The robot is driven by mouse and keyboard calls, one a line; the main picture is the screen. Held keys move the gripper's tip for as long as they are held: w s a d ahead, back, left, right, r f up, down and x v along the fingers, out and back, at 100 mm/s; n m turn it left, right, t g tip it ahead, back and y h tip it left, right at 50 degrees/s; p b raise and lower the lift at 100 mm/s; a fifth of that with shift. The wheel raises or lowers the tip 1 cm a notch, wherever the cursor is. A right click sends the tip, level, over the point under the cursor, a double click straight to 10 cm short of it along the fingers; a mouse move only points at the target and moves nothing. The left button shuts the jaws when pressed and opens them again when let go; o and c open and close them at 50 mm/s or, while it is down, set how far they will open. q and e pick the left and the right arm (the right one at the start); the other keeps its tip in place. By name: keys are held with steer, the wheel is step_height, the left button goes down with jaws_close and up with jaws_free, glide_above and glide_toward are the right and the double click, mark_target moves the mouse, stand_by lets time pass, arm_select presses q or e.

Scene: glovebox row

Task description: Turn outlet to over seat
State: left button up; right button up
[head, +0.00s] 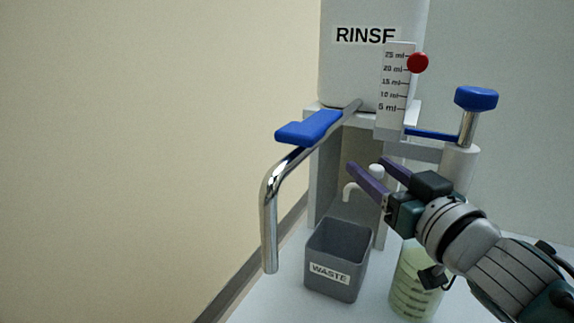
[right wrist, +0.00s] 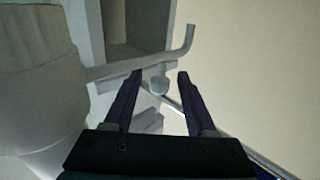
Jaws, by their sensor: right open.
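A thin white outlet (head: 349,190) reaches left from the dispenser column (head: 459,160), its free end bent downward above the waste bin side. A short white peg (head: 376,170) stands on it. My right gripper (head: 369,163) is open, its purple fingers at the outlet. In the right wrist view, the outlet (right wrist: 120,68) crosses by the fingertips, and the peg (right wrist: 159,84) shows between the open fingers, apparently untouched. The right gripper (right wrist: 160,77) holds nothing. I cannot identify the seat with certainty. My left gripper is not in view.
The grey WASTE bin (head: 335,262) stands below, with a beaker (head: 407,285) of pale green liquid to its right. A chrome pipe (head: 269,220) with a blue lever (head: 308,128) hangs at left from the RINSE unit (head: 350,70). A blue knob (head: 476,98) tops the dispenser.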

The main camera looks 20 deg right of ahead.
jaws_close()
stand_by(0.4)
stand_by(1.0)
